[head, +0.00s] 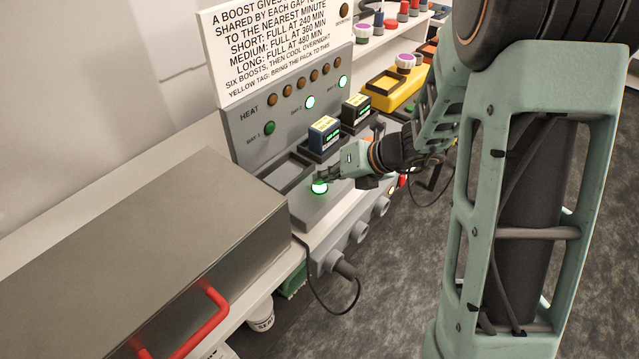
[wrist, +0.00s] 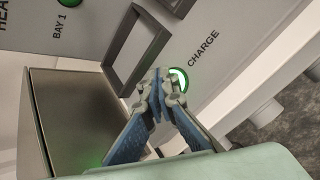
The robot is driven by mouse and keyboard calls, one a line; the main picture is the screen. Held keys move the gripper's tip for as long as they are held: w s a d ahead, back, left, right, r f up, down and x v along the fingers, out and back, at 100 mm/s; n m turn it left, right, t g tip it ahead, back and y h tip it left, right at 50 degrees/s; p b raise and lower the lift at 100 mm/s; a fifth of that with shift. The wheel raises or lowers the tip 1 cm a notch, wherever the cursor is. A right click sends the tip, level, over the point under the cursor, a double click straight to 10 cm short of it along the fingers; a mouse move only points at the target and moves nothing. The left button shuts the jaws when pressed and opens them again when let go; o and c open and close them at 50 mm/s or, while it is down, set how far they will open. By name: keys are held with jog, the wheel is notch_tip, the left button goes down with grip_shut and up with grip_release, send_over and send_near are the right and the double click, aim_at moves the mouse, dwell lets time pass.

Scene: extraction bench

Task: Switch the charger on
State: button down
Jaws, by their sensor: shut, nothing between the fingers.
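The charger (head: 310,209) is a grey bench unit with an upright panel and a sloped front. Its round CHARGE button (head: 320,187) glows green at the front, and it also shows in the wrist view (wrist: 179,79) beside the CHARGE label. My gripper (head: 322,180) is shut and empty, with its fingertips at the button. In the wrist view the fingertips (wrist: 160,78) overlap the button's left part; I cannot tell whether they touch it. The front-left bay (head: 287,174) is an empty dark frame. Two battery packs (head: 324,134) (head: 356,111) stand in the bays behind.
A metal box (head: 150,250) with a red handle (head: 205,320) stands to the left. A panel (head: 275,50) with printed text rises behind the charger. A black cable (head: 335,310) hangs at the front. A yellow tray (head: 395,92) lies farther back. Floor is open at right.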

aim_at(323, 186)
jog(key=shift+r+p, duration=0.35)
jog(key=shift+r, duration=0.25)
notch_tip(323, 186, up, 5)
jog(key=p, duration=0.5)
jog(key=shift+r, duration=0.1)
dwell(0.5)
